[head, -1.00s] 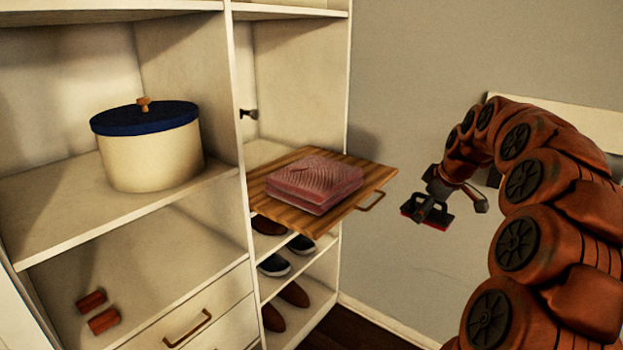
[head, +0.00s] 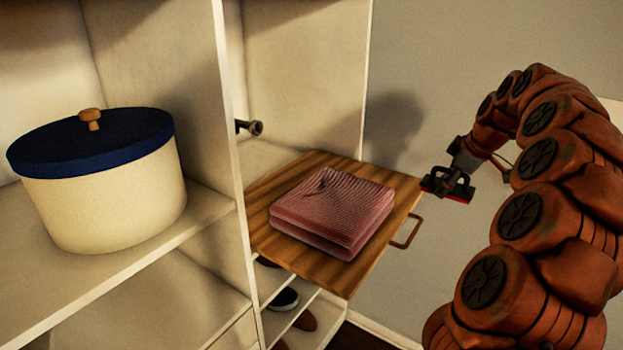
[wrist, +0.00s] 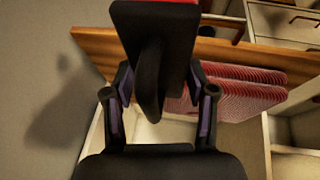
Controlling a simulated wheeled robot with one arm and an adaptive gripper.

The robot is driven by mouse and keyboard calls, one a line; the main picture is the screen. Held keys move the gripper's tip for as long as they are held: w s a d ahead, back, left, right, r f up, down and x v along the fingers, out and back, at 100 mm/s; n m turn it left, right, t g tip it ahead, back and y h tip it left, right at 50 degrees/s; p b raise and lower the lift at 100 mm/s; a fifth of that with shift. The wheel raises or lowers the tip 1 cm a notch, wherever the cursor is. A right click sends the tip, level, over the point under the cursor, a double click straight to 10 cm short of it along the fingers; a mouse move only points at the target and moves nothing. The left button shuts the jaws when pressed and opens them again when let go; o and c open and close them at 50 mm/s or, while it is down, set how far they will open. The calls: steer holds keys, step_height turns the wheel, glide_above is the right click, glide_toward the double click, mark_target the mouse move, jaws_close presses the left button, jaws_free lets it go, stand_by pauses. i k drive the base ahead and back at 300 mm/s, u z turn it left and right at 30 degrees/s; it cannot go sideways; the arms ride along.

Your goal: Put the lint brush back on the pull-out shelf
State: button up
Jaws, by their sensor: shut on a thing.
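The lint brush has a black body and a red edge (head: 456,197). My gripper (head: 449,182) is shut on it. In the wrist view the black brush (wrist: 155,45) sits between my gripper's fingers (wrist: 158,105), with a little red at the top edge. The wooden pull-out shelf (head: 292,172) extends from the cabinet, with a metal handle (head: 406,232) at its front. My gripper and the brush are in the air at the right of the shelf's far right corner. The shelf's plank (wrist: 105,48) also crosses the wrist view.
A folded pinkish-red cloth (head: 332,208) covers the middle of the shelf; bare wood shows around it. A cream pot with a blue lid (head: 105,185) stands on the left cabinet shelf. A cabinet upright (head: 232,130) lies between. Shoes (head: 284,299) are below. A grey wall is behind.

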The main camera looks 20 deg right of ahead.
mark_target(384, 179)
steer(key=i, duration=0.9)
